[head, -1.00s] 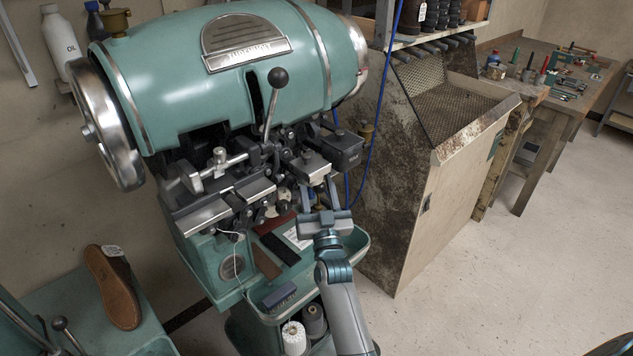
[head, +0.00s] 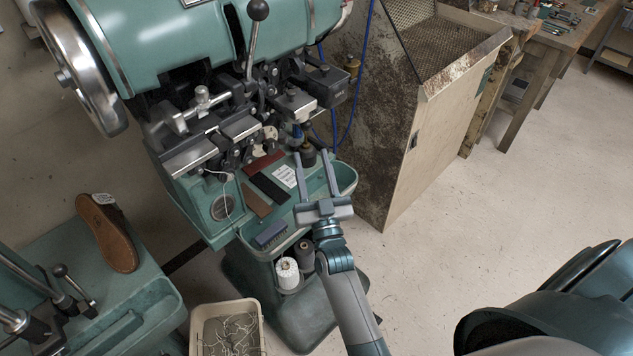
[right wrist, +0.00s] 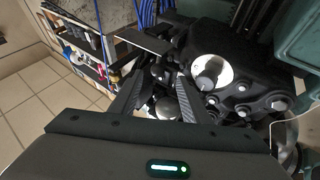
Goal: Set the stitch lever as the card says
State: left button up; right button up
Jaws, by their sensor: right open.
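The stitching machine is a green body (head: 170,38) with dark metal parts below it. A lever with a dark ball knob (head: 257,10) and a steel rod stands upright out of its front. A small white card (head: 285,176) lies in the green tray (head: 346,180) under the machine; its print is too small to read. My right gripper (head: 313,156) is open and empty, over the right part of the tray, below and right of the lever and apart from it. In the right wrist view its fingers (right wrist: 160,90) are spread before dark machine parts. My left gripper is out of view.
A dark bar, brown strips and a brush (head: 270,234) lie in the tray. Thread cones (head: 288,272) stand below. A bin of thread scraps (head: 228,328) is on the floor. A green stand with a shoe sole (head: 108,232) is at left.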

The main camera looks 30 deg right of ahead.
jog(key=shift+v, duration=2.55)
